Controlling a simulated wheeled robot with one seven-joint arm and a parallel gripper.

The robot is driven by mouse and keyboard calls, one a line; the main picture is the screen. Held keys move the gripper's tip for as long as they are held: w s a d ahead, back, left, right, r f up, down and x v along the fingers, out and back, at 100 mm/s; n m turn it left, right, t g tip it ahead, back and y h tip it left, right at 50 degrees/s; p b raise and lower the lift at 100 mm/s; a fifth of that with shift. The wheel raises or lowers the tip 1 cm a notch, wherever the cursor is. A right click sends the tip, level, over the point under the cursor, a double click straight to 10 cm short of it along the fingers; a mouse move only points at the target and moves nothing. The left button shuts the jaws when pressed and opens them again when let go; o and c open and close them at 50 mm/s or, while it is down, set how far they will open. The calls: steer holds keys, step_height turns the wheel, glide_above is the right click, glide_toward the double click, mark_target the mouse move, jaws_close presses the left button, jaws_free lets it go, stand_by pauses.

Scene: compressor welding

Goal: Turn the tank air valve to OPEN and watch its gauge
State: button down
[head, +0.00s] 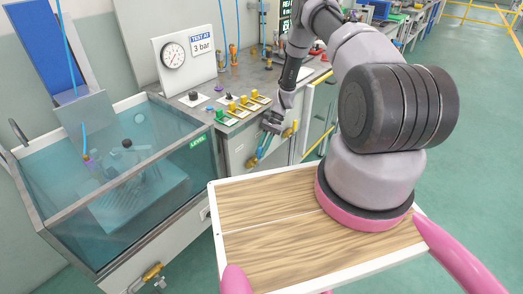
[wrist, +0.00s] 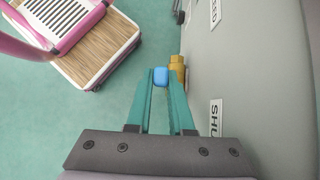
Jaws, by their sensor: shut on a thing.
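My gripper (wrist: 160,82) is shut on a blue valve handle (wrist: 160,77), which shows between its teal fingertips in the wrist view. The brass valve body (wrist: 177,66) stands out from the grey panel just beside the handle. In the head view, my gripper (head: 254,158) is low at the grey cabinet front, and its fingers hide most of the valve there. A round white gauge (head: 173,56) stands on a board behind the water tank, beside a "TEST AT 3 bar" sign (head: 203,44). Its needle is too small to read surely.
A water tank (head: 203,152) with clear walls is at the left. Yellow and green pieces (head: 240,104) stand on the bench top. Other brass fittings are on the cabinet front (head: 289,131) and below the tank (head: 153,272). Panel labels (wrist: 216,117) are partly cut off. Green floor (head: 470,150) is clear at right.

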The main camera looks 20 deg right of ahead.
steer(key=c, duration=0.8)
jaws_free()
steer(key=shift+r, duration=0.1)
steer(key=v, duration=1)
steer(key=shift+d+r, duration=0.2)
steer(key=shift+d, duration=0.05)
steer(key=shift+w, duration=0.1)
